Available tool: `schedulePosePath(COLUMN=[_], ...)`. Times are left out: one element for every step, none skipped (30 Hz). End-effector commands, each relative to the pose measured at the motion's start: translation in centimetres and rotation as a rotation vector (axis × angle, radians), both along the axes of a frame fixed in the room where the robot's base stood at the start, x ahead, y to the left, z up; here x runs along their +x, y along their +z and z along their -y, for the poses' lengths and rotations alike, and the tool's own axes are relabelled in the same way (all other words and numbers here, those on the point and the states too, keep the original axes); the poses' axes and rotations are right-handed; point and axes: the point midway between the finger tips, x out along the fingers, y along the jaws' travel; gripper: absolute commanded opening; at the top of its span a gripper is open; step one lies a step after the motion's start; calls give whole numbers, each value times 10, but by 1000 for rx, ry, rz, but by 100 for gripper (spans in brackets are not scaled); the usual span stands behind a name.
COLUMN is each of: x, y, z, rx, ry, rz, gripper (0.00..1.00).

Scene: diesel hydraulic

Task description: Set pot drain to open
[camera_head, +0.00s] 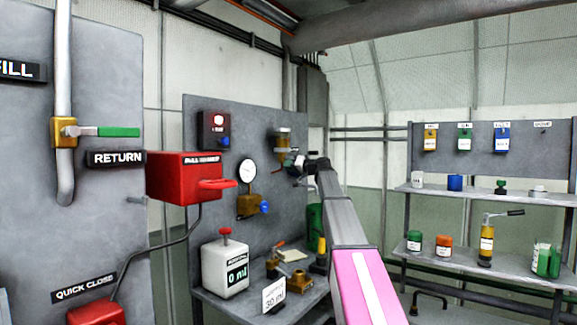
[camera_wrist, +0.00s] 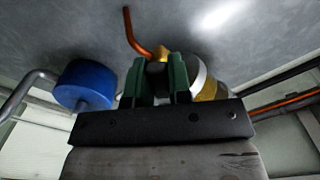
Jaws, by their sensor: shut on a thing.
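The pot (camera_head: 283,137), a small brass-coloured cup with a dark top, is mounted on the grey panel's right part in the head view. My gripper (camera_head: 298,167) is at its lower side. In the wrist view, the two dark green fingers (camera_wrist: 165,80) are closed around a small part with dark and orange-brown surfaces, apparently the pot drain's handle (camera_wrist: 157,70). A bent orange-brown rod (camera_wrist: 135,33) rises beside it. A yellow and silver round body (camera_wrist: 205,88) sits just right of the fingers. The drain's setting cannot be read; the fingers hide much of it.
A blue round knob (camera_wrist: 84,84) on a grey pipe is close left of the fingers. A gauge (camera_head: 247,172) and red box (camera_head: 184,178) are left of my arm. A bench with a white container (camera_head: 225,268) is below. Shelves (camera_head: 480,195) stand at right.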

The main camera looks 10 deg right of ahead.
Motion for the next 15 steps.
schedulePosePath(x=[1, 2, 3, 3, 4, 5, 5, 6, 7, 7, 8, 9, 9, 10, 10], y=[-2, -3, -4, -4, -5, -5, -6, -6, -6, -7, -7, -7, -7, -8, -8], z=[2, 3, 4, 4, 5, 6, 7, 7, 8, 9, 9, 10, 11, 11, 12], rx=[-32, -52, -77, -96, -115, -139, -156, -173, -194, -209, -224, -242, -255, -266, -281], ry=[-1, -1, -1, -1, -1, -1, -1, -1, -1, -1, -1, -1, -1, -1, -1], rz=[29, 49, 74, 93, 112, 136, 153, 170, 192, 207, 220, 238, 251, 263, 277], gripper=[0, 0, 0, 0, 0, 0, 0, 0, 0, 0, 0, 0, 0, 0, 0])
